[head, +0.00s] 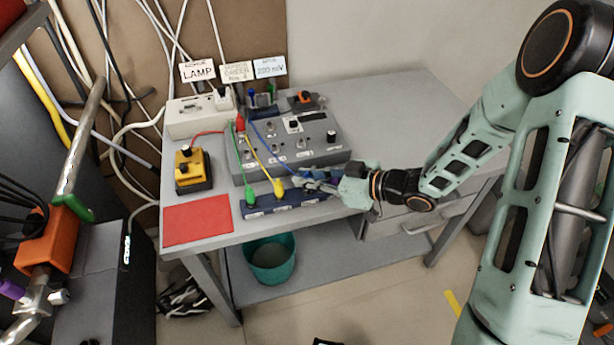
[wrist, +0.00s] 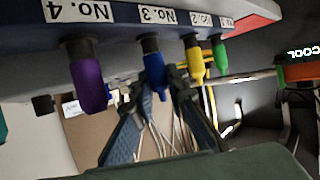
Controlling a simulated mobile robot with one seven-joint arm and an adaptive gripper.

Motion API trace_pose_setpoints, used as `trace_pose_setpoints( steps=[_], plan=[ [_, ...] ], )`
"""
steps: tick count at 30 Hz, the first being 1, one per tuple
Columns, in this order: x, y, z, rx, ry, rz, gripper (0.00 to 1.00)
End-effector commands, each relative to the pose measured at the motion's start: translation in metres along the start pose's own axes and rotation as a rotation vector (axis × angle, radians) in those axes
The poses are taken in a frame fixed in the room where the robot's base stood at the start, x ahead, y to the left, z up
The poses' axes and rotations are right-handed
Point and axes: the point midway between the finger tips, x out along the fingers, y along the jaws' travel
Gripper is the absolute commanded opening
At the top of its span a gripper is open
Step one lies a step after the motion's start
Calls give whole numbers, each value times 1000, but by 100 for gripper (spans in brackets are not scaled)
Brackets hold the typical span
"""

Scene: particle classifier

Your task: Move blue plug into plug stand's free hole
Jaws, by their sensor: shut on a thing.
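The plug stand is a dark blue bar (head: 262,211) at the table's front edge; its underside-up face (wrist: 115,15) fills the top of the wrist view, which looks inverted. The blue plug (wrist: 155,72) is between the fingers of my gripper (wrist: 160,85), which is shut on it. The plug lines up with the position labelled No.3, its end close to the stand; I cannot tell how deep it sits. A purple plug (wrist: 88,80) is at No.4, a yellow plug (wrist: 194,62) at No.2 and a green plug (wrist: 220,55) at No.1. In the head view my gripper (head: 312,184) hides the stand's right part.
A grey control box (head: 285,165) stands right behind the stand, with blue, yellow and green cables crossing its top. A yellow-black switch box (head: 194,170) and a red mat (head: 197,220) lie to the left. The table's right side (head: 400,100) is clear.

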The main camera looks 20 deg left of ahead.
Motion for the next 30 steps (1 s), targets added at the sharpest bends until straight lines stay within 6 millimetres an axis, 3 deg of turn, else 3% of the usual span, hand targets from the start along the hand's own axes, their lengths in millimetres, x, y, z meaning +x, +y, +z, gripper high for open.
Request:
trace_pose_setpoints(
  steps=[1,2,7,19,30],
  plan=[
    [1,0,3,1,-3,0,0],
    [0,0,2,1,-3,0,16],
    [0,0,2,1,-3,0,34],
    [-9,1,2,1,-2,3,34],
    [-83,2,1,0,-3,6,34]
  ],
)
